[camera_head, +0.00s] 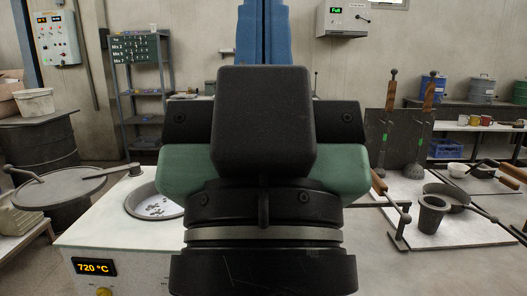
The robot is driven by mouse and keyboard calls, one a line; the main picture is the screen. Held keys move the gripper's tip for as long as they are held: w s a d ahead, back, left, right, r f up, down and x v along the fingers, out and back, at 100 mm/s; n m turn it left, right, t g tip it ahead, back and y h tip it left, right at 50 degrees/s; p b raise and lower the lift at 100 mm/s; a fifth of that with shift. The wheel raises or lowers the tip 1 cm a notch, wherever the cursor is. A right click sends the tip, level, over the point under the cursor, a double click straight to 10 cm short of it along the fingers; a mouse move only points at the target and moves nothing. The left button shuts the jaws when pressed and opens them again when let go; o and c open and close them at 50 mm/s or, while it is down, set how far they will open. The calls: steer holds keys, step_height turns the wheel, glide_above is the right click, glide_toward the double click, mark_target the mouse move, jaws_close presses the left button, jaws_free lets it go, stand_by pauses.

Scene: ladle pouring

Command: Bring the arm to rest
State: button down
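My gripper (264,170), with the wrist behind it, fills the middle of the picture, close to the camera. It is black with a green body and a pale ring. Its fingertips are hidden, so I cannot see whether it is open or shut or holds anything. It stands in front of a pale furnace (120,236) whose display reads 720 °C. The furnace's round opening (154,201), with grey bits inside, is partly covered by my gripper.
A round lid (72,188) lies left of the furnace. At right, a pale table (465,232) holds a dark cup (430,214), a shallow pan and long-handled tools. Ladles (387,120) hang on a dark panel (400,165). A shelf (140,93) stands at the back left.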

step_height(320, 180, up, 18)
steer(key=p, duration=1.5)
steer(key=shift+f, duration=0.2)
steer(key=shift+a, duration=0.1)
